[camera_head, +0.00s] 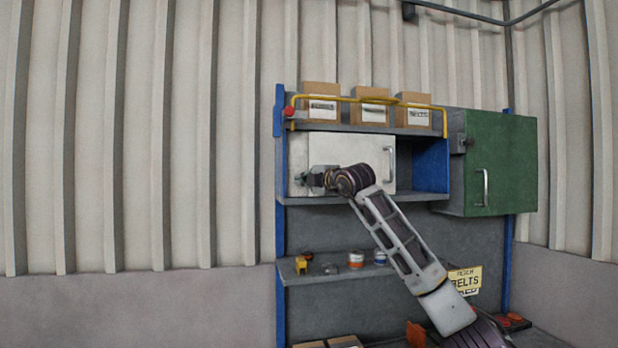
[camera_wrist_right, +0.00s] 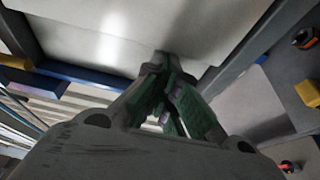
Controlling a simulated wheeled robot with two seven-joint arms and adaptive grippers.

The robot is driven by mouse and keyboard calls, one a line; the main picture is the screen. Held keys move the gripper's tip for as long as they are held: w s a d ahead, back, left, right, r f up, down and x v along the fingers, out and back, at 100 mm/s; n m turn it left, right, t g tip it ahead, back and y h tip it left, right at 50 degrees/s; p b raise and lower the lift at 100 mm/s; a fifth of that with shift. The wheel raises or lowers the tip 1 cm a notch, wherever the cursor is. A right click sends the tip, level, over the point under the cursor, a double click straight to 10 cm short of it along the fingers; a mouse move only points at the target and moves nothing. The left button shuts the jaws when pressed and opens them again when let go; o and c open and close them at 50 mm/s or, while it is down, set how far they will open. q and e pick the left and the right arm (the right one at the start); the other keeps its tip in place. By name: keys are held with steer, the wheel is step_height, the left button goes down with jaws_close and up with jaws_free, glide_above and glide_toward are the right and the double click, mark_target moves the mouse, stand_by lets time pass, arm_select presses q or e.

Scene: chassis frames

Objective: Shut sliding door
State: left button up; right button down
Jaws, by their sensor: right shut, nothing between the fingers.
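The sliding door is a pale grey-white panel (camera_head: 345,150) with an upright handle (camera_head: 390,168) near its right edge. It sits in the upper bay of a blue and grey shelf unit. To its right the bay stands open, showing a dark gap and a blue side wall (camera_head: 431,165). My right gripper (camera_head: 301,179) is shut and empty at the left end of the bay, in front of the pale panels. In the wrist view its closed fingers (camera_wrist_right: 163,65) point at a pale panel surface (camera_wrist_right: 110,35); contact is unclear. My arm hides part of the door. My left gripper is out of view.
Several cardboard boxes (camera_head: 370,108) stand on top behind a yellow rail (camera_head: 345,98). A green cabinet (camera_head: 505,165) juts out on the right. A lower shelf (camera_head: 310,276) holds small items. A yellow sign (camera_head: 466,280) hangs below right.

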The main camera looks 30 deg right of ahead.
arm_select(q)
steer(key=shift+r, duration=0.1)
arm_select(e)
steer(key=shift+w, duration=0.3)
